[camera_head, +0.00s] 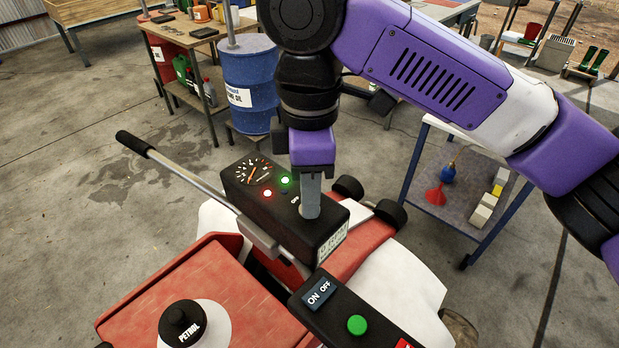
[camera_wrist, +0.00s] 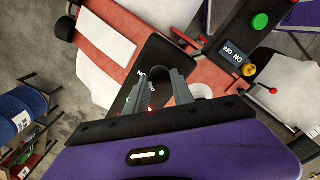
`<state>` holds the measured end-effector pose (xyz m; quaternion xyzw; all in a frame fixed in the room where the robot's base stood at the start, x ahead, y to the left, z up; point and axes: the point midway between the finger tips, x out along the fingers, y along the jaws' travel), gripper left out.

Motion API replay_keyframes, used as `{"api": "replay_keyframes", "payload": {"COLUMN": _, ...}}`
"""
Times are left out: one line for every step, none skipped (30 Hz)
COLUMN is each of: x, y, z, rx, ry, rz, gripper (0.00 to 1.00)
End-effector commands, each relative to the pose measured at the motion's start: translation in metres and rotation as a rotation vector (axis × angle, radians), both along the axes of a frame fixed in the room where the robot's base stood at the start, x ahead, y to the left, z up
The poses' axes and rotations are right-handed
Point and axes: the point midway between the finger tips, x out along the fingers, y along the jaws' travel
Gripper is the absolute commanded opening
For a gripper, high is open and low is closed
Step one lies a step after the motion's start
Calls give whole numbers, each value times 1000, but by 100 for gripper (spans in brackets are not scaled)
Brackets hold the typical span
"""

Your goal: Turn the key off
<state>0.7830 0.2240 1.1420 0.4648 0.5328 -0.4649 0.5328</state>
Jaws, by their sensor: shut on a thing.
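The black dash box (camera_head: 318,238) sits on a red and white machine, with a round gauge (camera_head: 253,172), a lit red lamp (camera_head: 267,193) and a lit green lamp (camera_head: 285,180). My gripper (camera_head: 310,208) points straight down onto the right part of the box top, beside a small white "ON" label. The key is hidden behind the fingers in the head view. In the wrist view my gripper (camera_wrist: 160,82) is shut on a dark rounded piece, apparently the key (camera_wrist: 158,71), against the black box. I cannot make out the key's angle.
A second black panel with an ON/OFF label (camera_head: 318,293) and a green button (camera_head: 357,325) lies in front. A lever (camera_head: 185,172) with a black grip passes left of the box. A petrol cap (camera_head: 180,322) is at the front left. A blue drum (camera_head: 250,85) stands behind.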

Motion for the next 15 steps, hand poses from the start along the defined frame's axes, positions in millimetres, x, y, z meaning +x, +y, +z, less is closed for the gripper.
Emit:
{"api": "replay_keyframes", "payload": {"x": -1, "y": 1, "z": 4, "rx": 2, "ry": 4, "rz": 45, "gripper": 0}}
{"api": "replay_keyframes", "payload": {"x": -1, "y": 1, "z": 4, "rx": 2, "ry": 4, "rz": 73, "gripper": 0}}
{"api": "replay_keyframes", "payload": {"x": -1, "y": 1, "z": 4, "rx": 2, "ry": 4, "rz": 111, "gripper": 0}}
{"api": "replay_keyframes", "payload": {"x": -1, "y": 1, "z": 4, "rx": 2, "ry": 4, "rz": 140, "gripper": 0}}
{"api": "replay_keyframes", "payload": {"x": -1, "y": 0, "z": 4, "rx": 1, "ry": 4, "rz": 168, "gripper": 0}}
{"api": "replay_keyframes", "payload": {"x": -1, "y": 0, "z": 4, "rx": 1, "ry": 4, "rz": 207, "gripper": 0}}
{"api": "replay_keyframes", "payload": {"x": -1, "y": 0, "z": 4, "rx": 3, "ry": 3, "rz": 235, "gripper": 0}}
{"api": "replay_keyframes", "payload": {"x": -1, "y": 0, "z": 4, "rx": 3, "ry": 3, "rz": 263, "gripper": 0}}
{"api": "replay_keyframes", "payload": {"x": -1, "y": 0, "z": 4, "rx": 3, "ry": 2, "rz": 300, "gripper": 0}}
{"api": "replay_keyframes", "payload": {"x": -1, "y": 0, "z": 4, "rx": 3, "ry": 2, "rz": 329, "gripper": 0}}
{"api": "replay_keyframes", "payload": {"x": -1, "y": 0, "z": 4, "rx": 2, "ry": 2, "rz": 357, "gripper": 0}}
{"api": "replay_keyframes", "payload": {"x": -1, "y": 0, "z": 4, "rx": 2, "ry": 2, "rz": 392, "gripper": 0}}
{"api": "replay_keyframes", "payload": {"x": -1, "y": 0, "z": 3, "rx": 2, "ry": 2, "rz": 419, "gripper": 0}}
{"api": "replay_keyframes", "payload": {"x": -1, "y": 0, "z": 3, "rx": 2, "ry": 2, "rz": 445, "gripper": 0}}
{"api": "replay_keyframes", "payload": {"x": -1, "y": 0, "z": 3, "rx": 1, "ry": 2, "rz": 479, "gripper": 0}}
